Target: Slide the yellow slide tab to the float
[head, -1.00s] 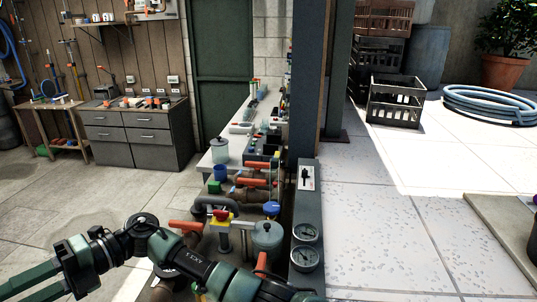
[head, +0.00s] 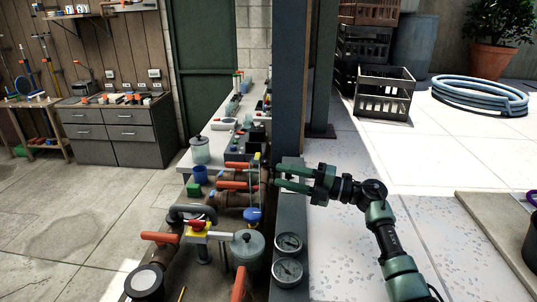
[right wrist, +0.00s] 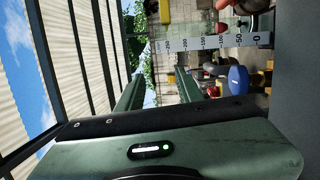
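My right gripper (head: 277,177) is open at the grey post in the head view, its two fingers pointing left toward the pipes. In the right wrist view (right wrist: 160,75) the fingers stand apart with nothing held between them. A white scale strip with numbers (right wrist: 215,42) lies beyond the fingertips there. I cannot make out the float for certain. My left gripper is out of view.
Pipes with red handles (head: 236,185), a blue handwheel (head: 253,215) and a grey tank (head: 247,250) crowd the bench left of the post (head: 290,100). Two round gauges (head: 288,257) sit below the gripper.

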